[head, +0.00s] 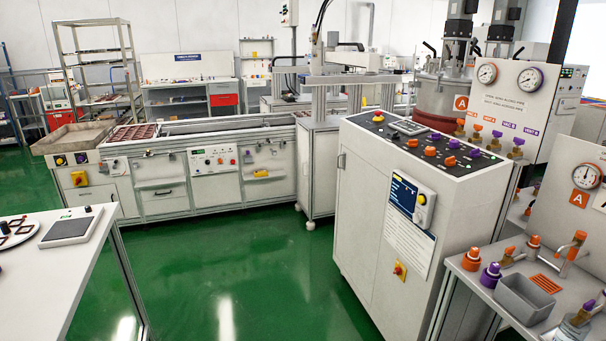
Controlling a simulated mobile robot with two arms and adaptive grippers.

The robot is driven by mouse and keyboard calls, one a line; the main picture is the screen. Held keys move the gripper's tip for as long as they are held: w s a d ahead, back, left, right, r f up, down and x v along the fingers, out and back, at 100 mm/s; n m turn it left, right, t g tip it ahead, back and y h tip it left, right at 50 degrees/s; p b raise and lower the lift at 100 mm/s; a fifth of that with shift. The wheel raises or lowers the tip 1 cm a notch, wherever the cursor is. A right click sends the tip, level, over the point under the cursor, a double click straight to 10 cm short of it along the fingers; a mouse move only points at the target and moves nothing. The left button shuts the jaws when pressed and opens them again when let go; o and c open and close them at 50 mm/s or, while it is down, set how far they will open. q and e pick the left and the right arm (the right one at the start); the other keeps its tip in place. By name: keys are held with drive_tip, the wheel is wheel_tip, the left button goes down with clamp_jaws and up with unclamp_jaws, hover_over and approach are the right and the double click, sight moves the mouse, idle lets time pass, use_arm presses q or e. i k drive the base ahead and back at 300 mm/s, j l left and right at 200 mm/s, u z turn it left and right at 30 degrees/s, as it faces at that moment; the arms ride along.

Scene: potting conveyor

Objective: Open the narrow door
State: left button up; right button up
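A white control cabinet (362,215) stands right of centre with its panels closed. A small upright handle (341,160) sits near the far edge of its left face, which looks like a shut door. A narrow white cabinet (318,175) under the gantry also has a closed face. I cannot tell for certain which of these is the narrow door. Neither of my grippers is in view.
Green floor (225,265) is free in front of the cabinet. A white table (50,275) stands at the left front. A conveyor bench (215,180) runs along the back. A side bench (490,260) with valves and a grey bin (522,298) stands at the right.

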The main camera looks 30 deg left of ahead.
sight(302, 135)
drive_tip(key=i+j+u, duration=0.55)
drive_tip(key=i+j, duration=0.15)
drive_tip(key=i+j+u, duration=0.3)
drive_tip(key=i, duration=0.25)
drive_tip(key=i+u, duration=0.25)
drive_tip(key=i, duration=0.2)
drive_tip(key=i+j+u, duration=0.1)
drive_tip(key=i+u, duration=0.2)
drive_tip(key=i, duration=0.15)
